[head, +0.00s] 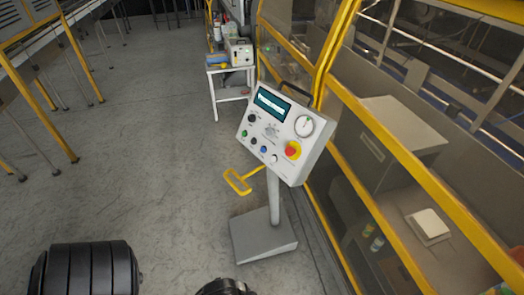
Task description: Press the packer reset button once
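A light grey control panel (282,135) stands tilted on a grey post, in the middle of the head view. Its face carries a teal screen (271,103), a round dial (304,125) and a red mushroom button (292,150) on yellow. A black knob (252,118) sits at its left. A row of small buttons runs along its lower edge, including a green one (245,133) and a blue one (263,149). Their labels are too small to read, so I cannot tell which is reset. Neither gripper shows; only dark parts of mine appear along the bottom edge.
A yellow-framed machine enclosure (380,130) stands close on the right. A small white table (230,92) with items is behind. The floor left of the panel is clear.

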